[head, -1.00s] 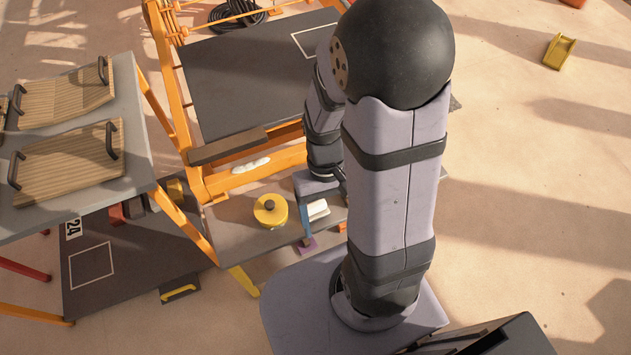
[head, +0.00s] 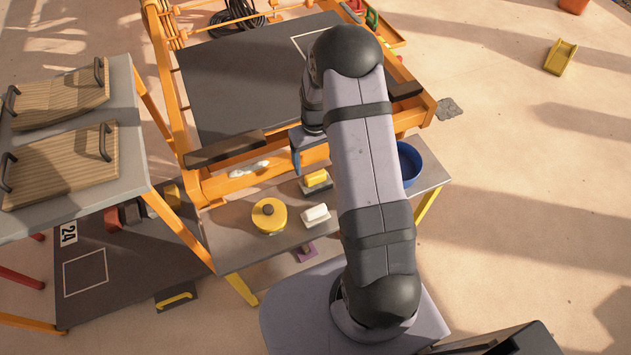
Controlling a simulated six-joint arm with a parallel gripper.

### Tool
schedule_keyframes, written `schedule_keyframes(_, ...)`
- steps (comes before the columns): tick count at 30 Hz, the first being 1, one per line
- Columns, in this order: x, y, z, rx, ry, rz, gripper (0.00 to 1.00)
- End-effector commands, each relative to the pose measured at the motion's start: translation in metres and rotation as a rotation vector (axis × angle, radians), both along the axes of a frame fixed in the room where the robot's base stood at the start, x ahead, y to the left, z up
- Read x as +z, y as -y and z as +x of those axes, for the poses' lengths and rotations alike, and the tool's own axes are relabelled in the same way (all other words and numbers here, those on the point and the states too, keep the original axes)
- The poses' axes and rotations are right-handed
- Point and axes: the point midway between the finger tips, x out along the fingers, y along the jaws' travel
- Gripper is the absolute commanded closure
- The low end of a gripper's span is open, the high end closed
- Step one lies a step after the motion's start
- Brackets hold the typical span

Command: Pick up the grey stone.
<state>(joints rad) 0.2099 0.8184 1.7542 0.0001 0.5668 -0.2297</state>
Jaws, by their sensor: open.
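The grey stone (head: 449,109) is a lumpy grey piece on the sandy floor, just beyond the right front corner of the orange frame. My gripper (head: 296,165) hangs from the arm near the front beam of the frame, well to the left of the stone. Its blue finger points down and it is open, with nothing seen in it. Part of the gripper is hidden behind its own body. The stone is in clear view and no part of my arm touches it.
The orange frame holds a dark plate (head: 235,95). Before it, a bench (head: 235,255) carries a yellow round pot (head: 269,216), a white block (head: 316,214), a yellow block (head: 317,178) and a blue bowl (head: 408,160). The floor right of the stone is clear.

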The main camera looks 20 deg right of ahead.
Motion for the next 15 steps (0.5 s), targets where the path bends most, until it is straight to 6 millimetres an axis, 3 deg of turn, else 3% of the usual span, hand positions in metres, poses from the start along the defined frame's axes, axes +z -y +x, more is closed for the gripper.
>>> schedule_keyframes(15,-0.024,0.0,-0.001,-0.002,-0.003,0.001,0.23)
